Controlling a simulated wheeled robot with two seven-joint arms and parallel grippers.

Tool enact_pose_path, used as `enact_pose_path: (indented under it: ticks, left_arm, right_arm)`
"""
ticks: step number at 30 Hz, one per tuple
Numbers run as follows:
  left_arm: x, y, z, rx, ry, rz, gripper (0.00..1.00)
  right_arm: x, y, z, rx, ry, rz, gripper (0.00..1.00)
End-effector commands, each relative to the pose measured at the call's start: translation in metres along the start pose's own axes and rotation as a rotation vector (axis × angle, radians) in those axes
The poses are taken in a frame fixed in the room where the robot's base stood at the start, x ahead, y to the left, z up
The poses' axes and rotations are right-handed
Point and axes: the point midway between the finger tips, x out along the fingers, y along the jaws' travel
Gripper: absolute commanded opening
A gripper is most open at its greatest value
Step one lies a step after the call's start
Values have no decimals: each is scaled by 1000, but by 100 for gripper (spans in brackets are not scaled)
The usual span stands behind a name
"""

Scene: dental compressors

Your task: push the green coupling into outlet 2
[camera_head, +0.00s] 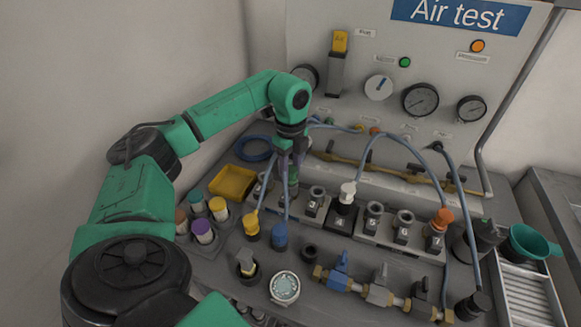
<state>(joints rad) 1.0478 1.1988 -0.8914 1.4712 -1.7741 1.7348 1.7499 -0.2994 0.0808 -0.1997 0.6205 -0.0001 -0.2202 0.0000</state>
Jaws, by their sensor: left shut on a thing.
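My left gripper (290,168) points straight down over the left part of the outlet row and is shut on the green coupling (293,182). Only a narrow green part of the coupling shows between and below the fingers. It is over or at the place just left of outlet 3 (314,203), where outlet 2 would stand. Outlet 2 itself is hidden by the gripper and coupling, so I cannot tell how deep the coupling sits. My right gripper is not in view.
A white coupling (348,190) sits at outlet 4 and an orange one (443,217) at outlet 7. Yellow (251,224) and blue (280,236) couplings with hoses stand in front. A yellow tray (232,183) lies left. The gauge panel (380,60) rises behind.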

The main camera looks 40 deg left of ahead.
Motion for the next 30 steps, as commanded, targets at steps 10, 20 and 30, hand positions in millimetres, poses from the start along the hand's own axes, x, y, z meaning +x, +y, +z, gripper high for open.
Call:
enact_pose_path:
  ticks: [10,20,30]
  left_arm:
    - [9,0,0,0,0,0,74]
    - [8,0,0,0,0,0,78]
    - [-48,-1,0,0,1,-6,78]
  right_arm:
    - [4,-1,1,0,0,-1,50]
    - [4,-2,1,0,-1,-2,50]
    - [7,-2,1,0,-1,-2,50]
